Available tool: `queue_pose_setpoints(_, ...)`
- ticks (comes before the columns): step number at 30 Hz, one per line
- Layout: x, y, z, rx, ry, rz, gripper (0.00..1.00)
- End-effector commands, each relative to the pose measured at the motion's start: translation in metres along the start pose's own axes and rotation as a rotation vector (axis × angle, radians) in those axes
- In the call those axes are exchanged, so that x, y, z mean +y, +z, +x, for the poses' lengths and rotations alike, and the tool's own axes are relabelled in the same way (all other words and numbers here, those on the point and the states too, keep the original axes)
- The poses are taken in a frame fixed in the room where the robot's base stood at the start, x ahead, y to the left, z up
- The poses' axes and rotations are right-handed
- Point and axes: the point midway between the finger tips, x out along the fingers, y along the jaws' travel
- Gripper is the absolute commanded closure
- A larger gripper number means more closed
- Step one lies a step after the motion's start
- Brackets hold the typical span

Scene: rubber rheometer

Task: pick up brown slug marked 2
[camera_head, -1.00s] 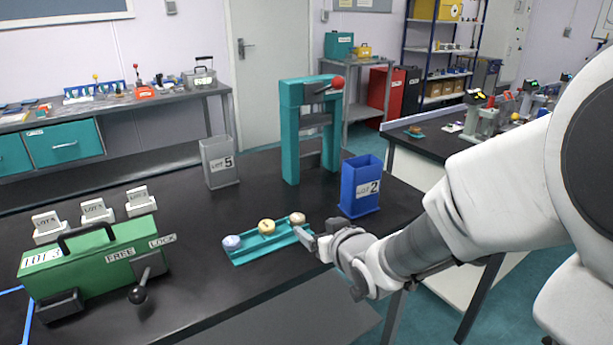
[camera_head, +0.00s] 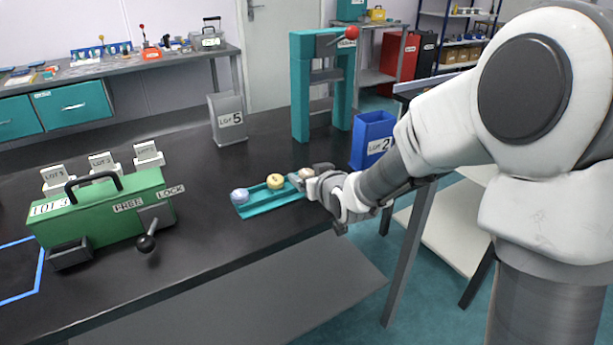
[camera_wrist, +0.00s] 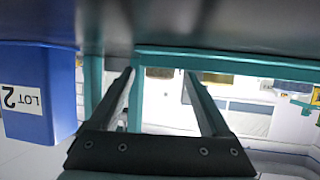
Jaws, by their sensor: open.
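A teal tray (camera_head: 258,209) on the dark table holds three slugs in a row. The one at the right end is brownish tan (camera_head: 305,173), the middle one is yellow (camera_head: 275,181) and the left one is pale blue (camera_head: 239,196). The marks on them are too small to read. My gripper (camera_head: 311,177) is at the tray's right end, close beside the tan slug and partly over it in the head view; I cannot tell whether they touch. In the wrist view my gripper (camera_wrist: 158,84) is open, and no slug shows between its fingers.
A blue LOT 2 bin (camera_head: 371,137) stands behind my gripper and also shows in the wrist view (camera_wrist: 40,65). A teal press frame (camera_head: 300,100), grey LOT 5 bin (camera_head: 228,122) and green LOT 3 box (camera_head: 105,212) stand on the table. Bare table lies left of the tray.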

Motion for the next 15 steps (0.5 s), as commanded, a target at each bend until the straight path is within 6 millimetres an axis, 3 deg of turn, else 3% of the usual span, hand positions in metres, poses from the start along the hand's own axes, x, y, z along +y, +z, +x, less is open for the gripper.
queue_pose_setpoints(2, 0.0001, 0.0, -0.0003, 0.0, 0.0, 0.0, 0.19)
queue_pose_setpoints(15, 0.0001, 0.0002, -0.0005, -0.001, 0.0, 0.0, 0.98)
